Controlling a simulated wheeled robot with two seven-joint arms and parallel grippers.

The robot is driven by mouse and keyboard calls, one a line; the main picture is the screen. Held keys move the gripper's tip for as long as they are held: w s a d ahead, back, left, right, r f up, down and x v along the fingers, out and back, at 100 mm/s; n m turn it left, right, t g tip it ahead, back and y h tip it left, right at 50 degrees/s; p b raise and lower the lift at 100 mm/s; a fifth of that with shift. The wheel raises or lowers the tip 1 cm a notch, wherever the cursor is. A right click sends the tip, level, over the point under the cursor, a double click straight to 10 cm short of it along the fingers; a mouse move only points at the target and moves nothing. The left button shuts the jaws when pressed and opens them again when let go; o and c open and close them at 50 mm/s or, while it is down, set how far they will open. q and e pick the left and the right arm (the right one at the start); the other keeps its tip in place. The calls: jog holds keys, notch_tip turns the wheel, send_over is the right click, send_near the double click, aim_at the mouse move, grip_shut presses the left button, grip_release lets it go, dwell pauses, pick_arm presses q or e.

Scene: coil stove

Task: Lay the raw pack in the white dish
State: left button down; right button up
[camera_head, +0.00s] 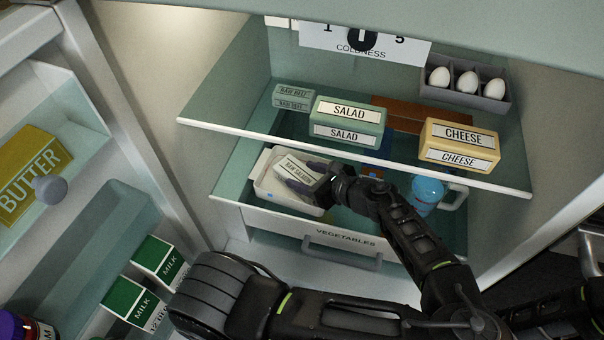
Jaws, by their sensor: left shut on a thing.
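The white dish (262,183) stands on the lower fridge shelf, at the left. A pale pack labelled raw salmon (291,164) is within the dish's outline, tilted in the view. My left gripper (309,177) is shut on this pack, with a purple finger on each side of it. I cannot tell whether the pack touches the dish's floor. The gripper and wrist hide the dish's right part. Another pack, labelled raw beef (293,92), sits on the upper shelf at the left. My right gripper is not in view.
The upper shelf (240,128) overhangs the dish closely and holds salad (347,113), cheese (460,134) and an egg tray (502,103). A blue jug (427,191) stands right of my wrist. The vegetables drawer (345,238) is below. The door holds butter (28,180) and milk cartons (130,303).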

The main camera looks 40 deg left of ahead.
pick_arm(q)
jog(key=shift+a, duration=0.15)
jog(key=shift+c, duration=2.3)
grip_release()
jog(key=shift+f, duration=0.1)
jog(key=shift+d+r, duration=0.2)
jog(key=shift+r, duration=0.05)
jog(key=p+v, duration=0.1)
jog(key=v, duration=1)
jog(key=shift+d+p, duration=0.3)
jog(key=shift+p, duration=0.1)
